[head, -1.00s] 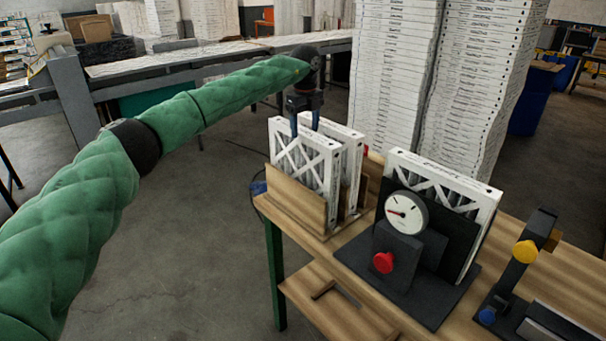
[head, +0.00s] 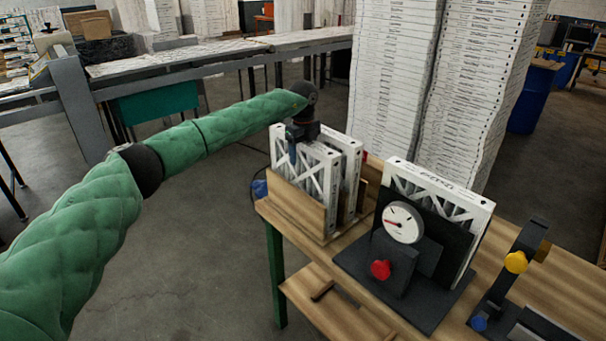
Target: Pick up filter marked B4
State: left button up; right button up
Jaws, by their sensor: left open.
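Two white-framed filters with criss-cross faces stand upright in a wooden rack (head: 290,208) at the table's left end: a front filter (head: 312,178) and a rear filter (head: 351,170). A third filter (head: 445,188) stands in a black gauge fixture to the right. I cannot read a B4 mark on any of them. My left gripper (head: 297,152) is open and low at the top of the front filter. One bluish finger shows against that filter's near face. The other finger is hidden, so I cannot tell whether the jaws straddle the frame. My right gripper is out of view.
The fixture carries a round dial (head: 402,222) and a red knob (head: 381,270). A dark stand with a yellow knob (head: 516,262) is at the right. Tall stacks of filters (head: 395,75) rise behind the table. Open floor lies left of the table.

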pick_arm(q)
jog(key=shift+f, duration=0.3)
jog(key=c, duration=1.4)
